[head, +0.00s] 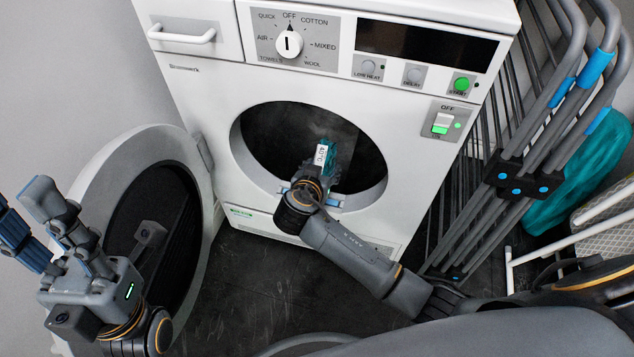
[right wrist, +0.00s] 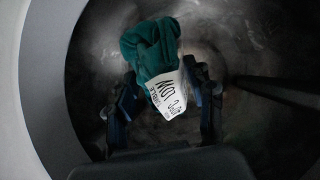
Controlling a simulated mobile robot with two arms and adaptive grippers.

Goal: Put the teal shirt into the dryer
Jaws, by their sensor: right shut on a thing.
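The white dryer (head: 190,90) stands at the back with its round door (head: 88,187) swung open to the left. My right gripper (head: 313,174) is at the drum opening (head: 268,140). It is shut on the teal shirt (head: 329,156), a small folded bundle with a white printed label. The right wrist view shows the shirt (right wrist: 150,47) between the two fingers (right wrist: 165,95), inside the dark drum, apart from the far wall. My left gripper (head: 52,215) is raised in front of the open door, fingers spread and empty.
A folded grey drying rack (head: 520,170) with blue clips leans to the right of the dryer. A teal bag-like item (head: 575,190) lies behind it. The dark floor (head: 245,285) is clear before the dryer. The dial (head: 289,44) and green start button (head: 461,84) are on the top panel.

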